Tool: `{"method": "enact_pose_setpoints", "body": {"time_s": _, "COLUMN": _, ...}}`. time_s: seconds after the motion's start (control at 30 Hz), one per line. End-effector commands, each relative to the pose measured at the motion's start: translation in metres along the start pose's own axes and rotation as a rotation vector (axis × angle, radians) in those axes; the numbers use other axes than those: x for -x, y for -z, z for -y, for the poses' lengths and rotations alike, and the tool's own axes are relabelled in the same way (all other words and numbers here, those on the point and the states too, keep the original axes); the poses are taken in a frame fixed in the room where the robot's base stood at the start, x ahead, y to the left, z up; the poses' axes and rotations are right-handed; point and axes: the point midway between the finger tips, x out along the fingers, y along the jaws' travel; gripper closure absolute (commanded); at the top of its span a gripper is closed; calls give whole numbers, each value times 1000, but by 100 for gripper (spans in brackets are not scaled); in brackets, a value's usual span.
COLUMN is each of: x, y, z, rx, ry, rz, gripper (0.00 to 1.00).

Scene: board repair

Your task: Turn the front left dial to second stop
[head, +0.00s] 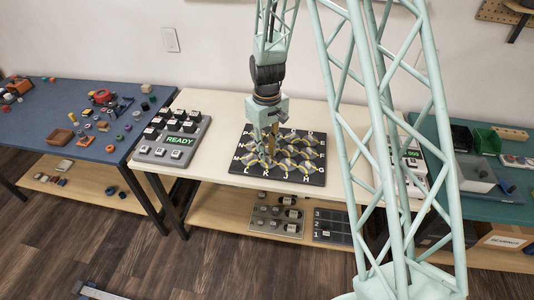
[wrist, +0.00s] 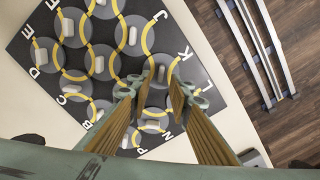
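A black board (head: 240,163) with white edge letters lies on the cream middle table. It bears several grey round dials with yellow arcs and pale raised handles, and the board also shows in the wrist view (wrist: 30,52). My gripper (head: 268,146) points down over the board in the head view and hides part of it. In the wrist view my gripper (wrist: 157,88) has its two tan fingers apart, with a pale dial handle (wrist: 161,73) seen in the gap between the tips. I cannot tell whether the fingertips touch anything. I cannot tell for certain which dial is the front left one.
A grey panel with a green READY sign (head: 180,141) and dark blocks stands left of the board. A blue table (head: 60,112) with scattered small parts is further left. A lower shelf (head: 215,207) holds panels. My lattice structure hides part of the right side.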

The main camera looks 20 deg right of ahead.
Motion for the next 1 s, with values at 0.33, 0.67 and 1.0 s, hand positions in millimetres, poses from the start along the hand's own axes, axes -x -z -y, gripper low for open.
{"method": "enact_pose_setpoints", "body": {"time_s": 0.33, "x": 35, "y": 0, "z": 0, "rx": 0, "ry": -1, "rz": -2, "gripper": 81}}
{"method": "enact_pose_setpoints", "body": {"time_s": 0.67, "x": 73, "y": 1, "z": 0, "rx": 0, "ry": -1, "rz": -2, "gripper": 81}}
{"method": "enact_pose_setpoints", "body": {"time_s": 1.0, "x": 102, "y": 0, "z": 0, "rx": 0, "ry": 0, "rz": 0, "gripper": 81}}
